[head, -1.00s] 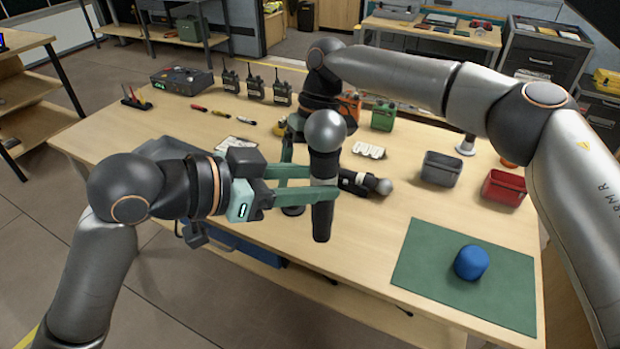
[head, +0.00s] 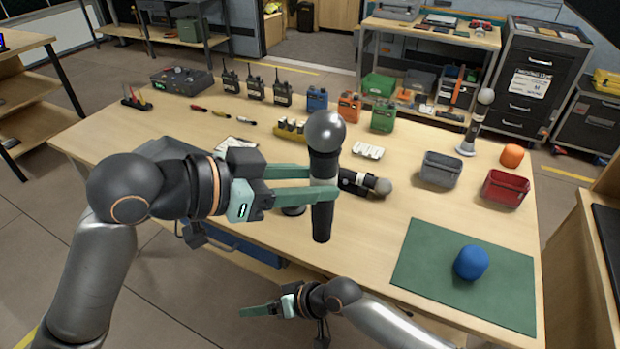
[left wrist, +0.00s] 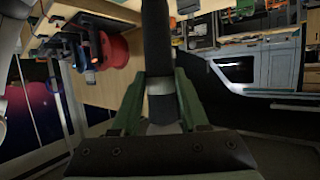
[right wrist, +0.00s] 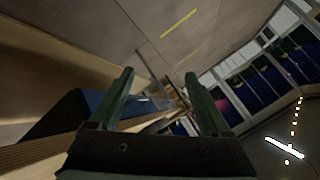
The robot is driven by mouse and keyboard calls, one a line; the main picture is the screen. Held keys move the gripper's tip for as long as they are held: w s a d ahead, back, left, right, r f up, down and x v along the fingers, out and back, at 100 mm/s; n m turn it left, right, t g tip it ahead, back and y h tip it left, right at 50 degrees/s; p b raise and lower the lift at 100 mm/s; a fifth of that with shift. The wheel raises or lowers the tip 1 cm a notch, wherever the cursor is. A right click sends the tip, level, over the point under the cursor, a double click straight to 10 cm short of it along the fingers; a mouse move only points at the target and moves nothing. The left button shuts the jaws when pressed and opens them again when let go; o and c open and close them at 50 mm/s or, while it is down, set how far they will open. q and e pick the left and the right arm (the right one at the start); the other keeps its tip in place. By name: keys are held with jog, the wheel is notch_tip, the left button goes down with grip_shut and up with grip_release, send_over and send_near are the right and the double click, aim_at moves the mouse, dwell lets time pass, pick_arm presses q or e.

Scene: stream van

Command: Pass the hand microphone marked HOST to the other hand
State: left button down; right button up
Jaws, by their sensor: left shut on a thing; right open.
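A black hand microphone (head: 323,210) with a round grey head is held upright above the table by my left gripper (head: 318,186). The gripper is shut around its light grey band; I cannot read a HOST mark. In the left wrist view the black handle (left wrist: 158,50) stands between the fingers. My right gripper (head: 262,310) is low in the head view, in front of the table's near edge, well below the held microphone. It is open and empty; the right wrist view shows its two fingers (right wrist: 163,95) apart. Another dark microphone (head: 360,182) lies on the table behind the held one.
The wooden table (head: 400,215) carries a grey bin (head: 441,170), a red bin (head: 506,188), and a green mat (head: 420,262) with a blue foam cover (head: 470,263). A microphone stands in a holder (head: 466,149) at the back right. Several radios (head: 282,93) line the back.

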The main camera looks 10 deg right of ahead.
jog(key=s+d+f+t+h, duration=0.2)
jog(key=s+d+f+h, duration=0.1)
jog(key=s+d, duration=0.4)
jog(key=s+d+f+m+t+h, duration=0.1)
jog(key=s+d+f+t+h, duration=0.2)
jog(key=s+d, duration=0.4)
jog(key=d, duration=0.6)
jog(key=shift+d+f+h, duration=0.2)
jog(key=shift+h, duration=0.2)
